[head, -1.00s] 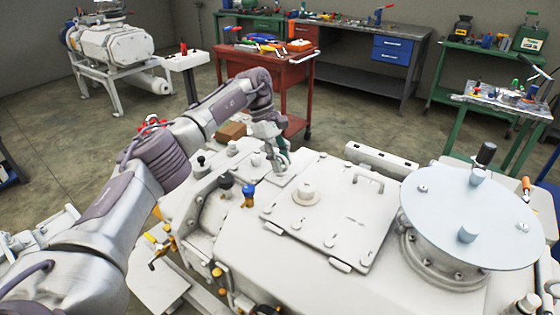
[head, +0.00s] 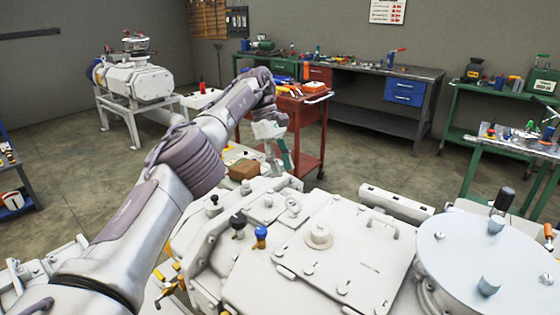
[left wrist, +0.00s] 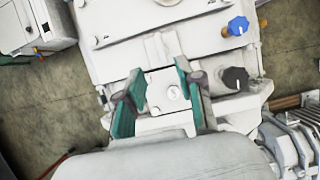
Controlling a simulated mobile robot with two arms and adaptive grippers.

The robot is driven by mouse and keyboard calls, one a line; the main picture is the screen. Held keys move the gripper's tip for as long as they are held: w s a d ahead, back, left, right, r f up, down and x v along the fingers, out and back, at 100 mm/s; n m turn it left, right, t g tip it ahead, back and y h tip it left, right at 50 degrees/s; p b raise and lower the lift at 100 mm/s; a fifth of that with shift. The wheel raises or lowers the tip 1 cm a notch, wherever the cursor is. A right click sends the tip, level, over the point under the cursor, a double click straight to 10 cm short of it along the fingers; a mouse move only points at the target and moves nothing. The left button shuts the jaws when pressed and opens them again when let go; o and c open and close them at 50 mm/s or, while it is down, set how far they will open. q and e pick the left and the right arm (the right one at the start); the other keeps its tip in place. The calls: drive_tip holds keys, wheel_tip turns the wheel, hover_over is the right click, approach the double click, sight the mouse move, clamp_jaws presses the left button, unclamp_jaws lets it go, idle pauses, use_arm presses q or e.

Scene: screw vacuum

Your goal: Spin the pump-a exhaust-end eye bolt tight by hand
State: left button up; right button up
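My left gripper (head: 278,160) hangs above the far end of the white pump (head: 330,270) in the head view. It is open, with its teal fingers apart in the left wrist view (left wrist: 157,98). A round bolt head (left wrist: 173,93) on a small plate shows between the fingers; I see no contact. A ring-topped fitting that looks like an eye bolt (head: 293,206) stands on the pump behind the blue knob. What seems to be the same fitting shows beyond the fingers in the left wrist view (left wrist: 163,46). I cannot tell whether it is fully seated. My right gripper is out of view.
A blue knob (head: 260,237) and a black knob (head: 238,224) stand up near the fitting. A lid with a handle (head: 345,255) and a round pale disc (head: 490,255) lie to the right. A red cart (head: 308,125) stands behind. Another pump (head: 136,80) is at the far left.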

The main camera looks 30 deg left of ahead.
use_arm(q)
drive_tip(key=shift+a+r, duration=0.2)
drive_tip(key=shift+r, duration=0.3)
